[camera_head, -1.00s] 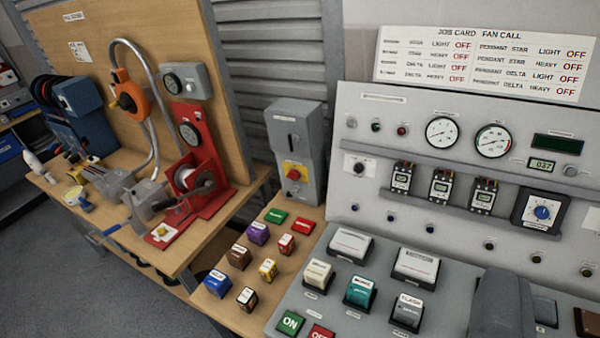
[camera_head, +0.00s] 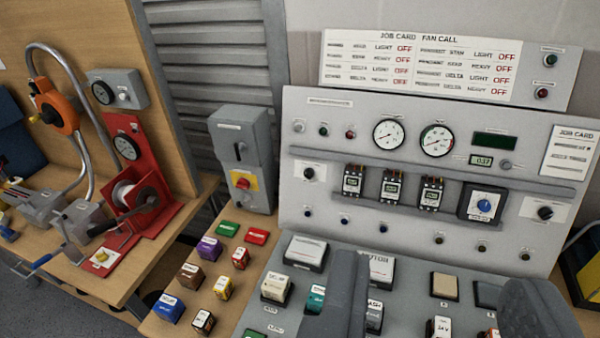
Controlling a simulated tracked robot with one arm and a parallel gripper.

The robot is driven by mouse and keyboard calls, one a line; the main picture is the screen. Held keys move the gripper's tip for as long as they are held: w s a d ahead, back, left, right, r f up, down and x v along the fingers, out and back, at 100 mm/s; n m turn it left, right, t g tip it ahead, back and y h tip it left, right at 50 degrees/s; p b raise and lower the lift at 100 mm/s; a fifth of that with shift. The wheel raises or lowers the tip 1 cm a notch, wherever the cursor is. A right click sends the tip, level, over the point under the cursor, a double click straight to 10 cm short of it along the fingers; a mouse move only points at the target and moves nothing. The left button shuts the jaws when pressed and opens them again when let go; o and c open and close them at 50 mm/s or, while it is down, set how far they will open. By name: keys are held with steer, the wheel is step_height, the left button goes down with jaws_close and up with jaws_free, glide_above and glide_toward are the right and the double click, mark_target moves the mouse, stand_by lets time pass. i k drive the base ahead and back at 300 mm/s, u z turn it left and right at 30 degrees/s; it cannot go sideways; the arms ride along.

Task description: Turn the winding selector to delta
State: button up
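The grey control panel (camera_head: 400,150) fills the middle and right. A black knob on a white plate (camera_head: 308,173) is at its left, and another black knob on a white plate (camera_head: 545,212) is at its right. A blue dial on a dark square unit (camera_head: 484,206) sits between them. The labels are too small to tell which knob is the winding selector or where it points. My gripper (camera_head: 438,303) shows as two grey fingers wide apart at the bottom edge, in front of the lower desk. Nothing shows held between them.
Labelled blocks (camera_head: 274,288) and other pieces cover the desk and the wooden bench. A grey box with a red and yellow switch (camera_head: 243,182) stands left of the panel. A red fixture (camera_head: 140,190) is further left. The job card board (camera_head: 420,65) stands behind.

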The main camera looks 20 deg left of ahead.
mark_target(309, 172)
steer(key=i, duration=0.9)
steer(key=z, duration=0.1)
